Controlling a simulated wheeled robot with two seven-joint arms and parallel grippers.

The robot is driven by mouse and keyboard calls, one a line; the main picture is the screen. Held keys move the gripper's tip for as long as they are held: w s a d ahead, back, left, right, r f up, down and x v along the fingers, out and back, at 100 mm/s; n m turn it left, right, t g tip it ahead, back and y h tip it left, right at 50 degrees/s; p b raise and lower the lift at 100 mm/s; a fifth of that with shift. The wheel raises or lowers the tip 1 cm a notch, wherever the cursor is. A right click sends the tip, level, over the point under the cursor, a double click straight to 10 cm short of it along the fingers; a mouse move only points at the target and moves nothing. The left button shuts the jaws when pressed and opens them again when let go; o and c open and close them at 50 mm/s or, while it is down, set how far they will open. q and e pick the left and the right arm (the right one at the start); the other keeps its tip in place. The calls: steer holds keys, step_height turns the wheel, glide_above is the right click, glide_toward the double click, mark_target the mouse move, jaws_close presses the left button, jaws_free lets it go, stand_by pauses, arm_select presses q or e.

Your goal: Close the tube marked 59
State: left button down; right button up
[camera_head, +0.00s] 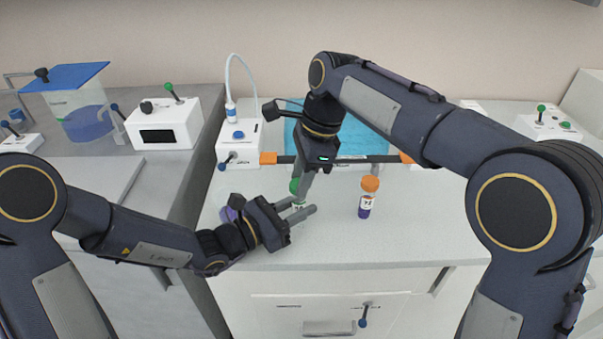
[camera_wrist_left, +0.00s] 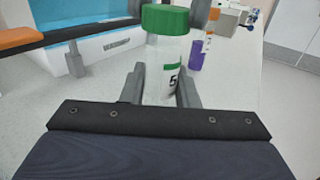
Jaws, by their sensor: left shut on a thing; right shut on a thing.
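A clear tube (camera_wrist_left: 166,68) with a green cap (camera_wrist_left: 165,20) stands upright between the fingers of my left gripper (camera_wrist_left: 160,88). Its label shows a 5; the rest of the number is hidden. The cap sits at the tube's top; I cannot tell whether it is tight. In the head view my left gripper (camera_head: 299,211) is shut on this tube low down, and the green cap (camera_head: 294,186) shows above. My right gripper (camera_head: 302,187) comes down from above, shut on the cap, with grey fingers at both sides of it in the wrist view.
A tube with an orange cap (camera_head: 370,184) and purple contents stands to the right. The front right of the counter is clear.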

steer(key=shift+f, duration=0.1)
steer(key=m, duration=0.2)
steer(key=m+t, duration=0.1)
steer(key=m, duration=0.3)
steer(key=shift+s+m+t, duration=0.3)
steer(key=shift+m+t, duration=0.1)
steer(key=m+h, duration=0.1)
steer(key=m, duration=0.3)
steer(key=shift+a+t, duration=0.15)
steer(key=shift+t, duration=0.25)
steer(key=m, duration=0.2)
steer(key=shift+m+t+h, duration=0.3)
steer(key=shift+m, duration=0.1)
steer(key=o, duration=0.9)
steer(key=shift+r, duration=2.25)
steer(key=shift+c, duration=0.3)
